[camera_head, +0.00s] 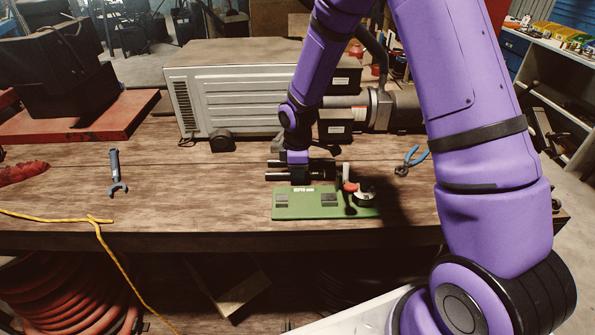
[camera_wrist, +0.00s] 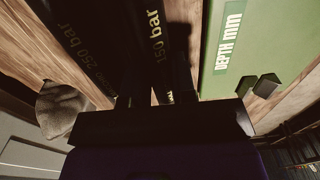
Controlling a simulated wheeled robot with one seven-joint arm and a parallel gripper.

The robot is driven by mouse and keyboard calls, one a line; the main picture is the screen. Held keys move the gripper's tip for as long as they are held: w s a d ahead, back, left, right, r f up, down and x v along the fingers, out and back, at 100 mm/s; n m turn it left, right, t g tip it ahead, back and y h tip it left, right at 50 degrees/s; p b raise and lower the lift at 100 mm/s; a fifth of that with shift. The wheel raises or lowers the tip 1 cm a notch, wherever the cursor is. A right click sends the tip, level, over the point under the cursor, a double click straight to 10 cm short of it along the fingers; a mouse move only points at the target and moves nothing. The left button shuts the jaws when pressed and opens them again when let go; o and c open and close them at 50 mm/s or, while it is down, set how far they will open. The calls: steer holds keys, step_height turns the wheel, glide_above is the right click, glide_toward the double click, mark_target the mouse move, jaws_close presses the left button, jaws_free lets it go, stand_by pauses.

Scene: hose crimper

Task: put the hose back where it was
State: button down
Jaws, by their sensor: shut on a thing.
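Two dark hoses lie side by side on the wooden bench in the head view, behind the green depth plate (camera_head: 290,211). In the wrist view the one closer to the plate is marked "150 bar" (camera_wrist: 155,35); the other is marked "250 bar" (camera_wrist: 72,40). My gripper (camera_head: 299,176) points down over the hoses, just behind the plate. It is shut on a hose, seemingly the 150 bar one; dark shadow hides the exact contact. The plate, lettered "DEPTH mm", also shows in the wrist view (camera_wrist: 225,50), beside the hose and apart from it.
A ribbed grey machine (camera_head: 235,88) stands behind the hoses. Blue pliers (camera_head: 413,160) lie to the right, and a blue wrench (camera_head: 116,172) to the left.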

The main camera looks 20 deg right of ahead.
steer(key=shift+f, duration=0.15)
steer(key=c, duration=0.9)
jaws_free()
steer(key=shift+c, duration=0.2)
steer(key=s+d+r+m+t, duration=0.1)
steer(key=s+r+m, duration=0.1)
steer(key=r, duration=0.9)
steer(key=s+d+r+m, duration=0.1)
steer(key=s+d+r, duration=0.15)
steer(key=r, duration=0.75)
steer(key=s+d+r+m+t, duration=0.2)
steer(key=s+r+m, duration=0.3)
steer(key=s, duration=0.7)
steer(key=s+d+r+m+t, duration=0.2)
steer(key=s+r+m, duration=0.4)
steer(key=s+r, duration=0.3)
steer(key=shift+s+d, duration=0.2)
steer(key=shift+s, duration=1.85)
